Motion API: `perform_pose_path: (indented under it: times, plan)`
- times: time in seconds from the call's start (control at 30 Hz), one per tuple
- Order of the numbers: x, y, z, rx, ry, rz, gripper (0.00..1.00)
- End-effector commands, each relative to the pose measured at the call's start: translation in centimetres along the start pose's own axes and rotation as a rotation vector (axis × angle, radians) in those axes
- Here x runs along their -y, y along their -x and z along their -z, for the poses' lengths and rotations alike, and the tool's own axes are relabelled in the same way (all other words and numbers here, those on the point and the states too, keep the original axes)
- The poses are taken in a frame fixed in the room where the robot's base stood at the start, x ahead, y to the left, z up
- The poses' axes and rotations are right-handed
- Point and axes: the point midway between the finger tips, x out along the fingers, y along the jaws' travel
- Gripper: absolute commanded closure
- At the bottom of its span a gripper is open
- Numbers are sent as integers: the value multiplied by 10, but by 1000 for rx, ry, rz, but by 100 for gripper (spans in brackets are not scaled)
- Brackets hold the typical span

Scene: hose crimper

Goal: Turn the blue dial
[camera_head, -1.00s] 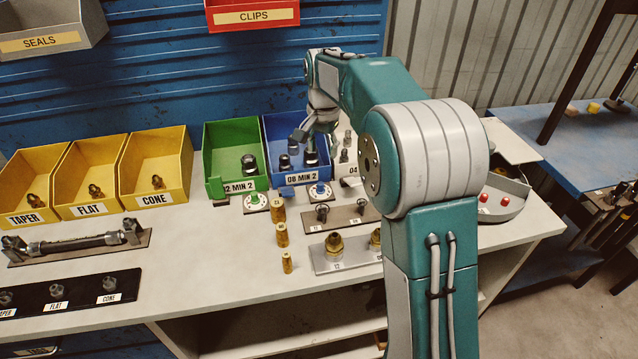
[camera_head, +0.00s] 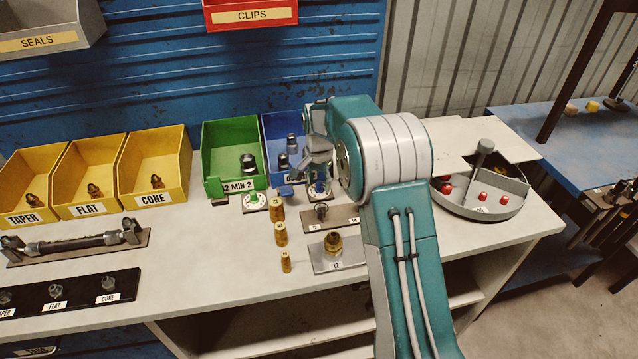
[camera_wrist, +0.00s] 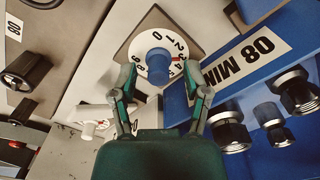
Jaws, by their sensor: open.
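The blue dial is a blue knob (camera_wrist: 157,62) on a white numbered disc with a red mark. In the wrist view it sits between and just beyond my open gripper fingers (camera_wrist: 158,90). The fingers stand to either side of the knob, and I cannot tell whether they touch it. In the head view my gripper (camera_head: 318,178) points down over the blue dial (camera_head: 319,192), in front of the blue bin, and partly hides it.
A blue bin (camera_wrist: 235,85) labelled 08 MIN holds dark fittings close to the dial. A green bin (camera_head: 230,140) and a green dial (camera_head: 254,201) stand to the left. Brass pieces (camera_head: 281,233) and a fitting plate (camera_head: 340,258) are in front. A round tray (camera_head: 500,207) with red balls is right.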

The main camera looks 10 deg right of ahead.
Motion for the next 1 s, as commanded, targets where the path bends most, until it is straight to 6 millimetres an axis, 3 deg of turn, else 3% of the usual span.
perform_pose_path:
  times: [0.33, 0.37, 0.4, 0.5, 1.0]
  plan:
    - [0, -7, 0, 0, 0, 0, 39]
    - [0, -7, 0, 0, 0, 0, 44]
    - [0, -7, 0, 0, 0, 0, 61]
    - [0, -7, 0, 0, 0, 0, 100]
    - [1, -8, 0, 0, 71, 1, 100]
